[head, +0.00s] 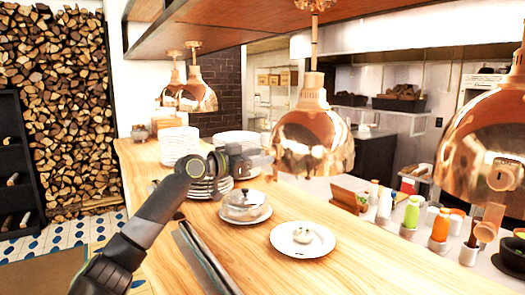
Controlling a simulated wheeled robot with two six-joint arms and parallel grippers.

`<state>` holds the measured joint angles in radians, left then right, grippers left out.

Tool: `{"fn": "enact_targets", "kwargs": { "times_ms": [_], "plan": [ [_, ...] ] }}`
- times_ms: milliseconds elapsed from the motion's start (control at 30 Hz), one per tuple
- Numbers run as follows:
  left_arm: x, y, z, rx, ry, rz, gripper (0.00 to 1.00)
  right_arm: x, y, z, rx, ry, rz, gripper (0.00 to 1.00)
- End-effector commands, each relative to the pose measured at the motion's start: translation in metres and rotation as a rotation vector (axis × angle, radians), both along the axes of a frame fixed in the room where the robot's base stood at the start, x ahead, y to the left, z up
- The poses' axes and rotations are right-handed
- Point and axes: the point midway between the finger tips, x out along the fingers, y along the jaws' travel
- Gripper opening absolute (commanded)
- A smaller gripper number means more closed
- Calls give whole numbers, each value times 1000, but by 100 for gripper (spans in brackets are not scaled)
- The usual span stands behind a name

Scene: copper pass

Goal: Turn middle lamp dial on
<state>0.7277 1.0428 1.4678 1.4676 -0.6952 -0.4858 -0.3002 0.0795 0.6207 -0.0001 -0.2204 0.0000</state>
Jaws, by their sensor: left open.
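Several copper pendant lamps hang above a wooden counter. The middle lamp (312,135) is large and shiny and hangs near the picture's centre. I cannot clearly make out a dial on it. My left gripper (268,160) is open and empty, at the left edge of the middle lamp's shade in the picture. I cannot tell whether it touches the lamp. Another copper lamp (482,135) hangs at the right edge, and a smaller pair (196,95) hangs farther back on the left. My right gripper is not in view.
The wooden counter (340,262) holds plate stacks (178,143), a domed dish (245,204) and a plate with small white food (302,240). Bottles (411,212) stand on a lower shelf to the right. A wooden overhead shelf (260,22) runs above.

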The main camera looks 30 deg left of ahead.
Motion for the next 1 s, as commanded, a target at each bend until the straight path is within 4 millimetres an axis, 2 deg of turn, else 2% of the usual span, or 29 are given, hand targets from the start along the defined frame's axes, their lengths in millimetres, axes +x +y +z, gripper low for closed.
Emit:
{"fn": "enact_targets", "kwargs": {
  "times_ms": [200, 500, 833, 867, 1000],
  "plan": [
    [13, -6, 1, 0, -1, -1, 46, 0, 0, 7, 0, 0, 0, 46],
    [14, -6, 0, 1, 0, -1, 46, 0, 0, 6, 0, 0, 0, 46],
    [14, -6, 0, 1, 0, -1, 4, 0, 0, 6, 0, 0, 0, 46],
    [14, -6, 0, 1, 0, -1, 2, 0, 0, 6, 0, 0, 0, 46],
    [14, -6, 0, -3, 2, -1, 2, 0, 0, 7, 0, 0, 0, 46]
  ]
}}
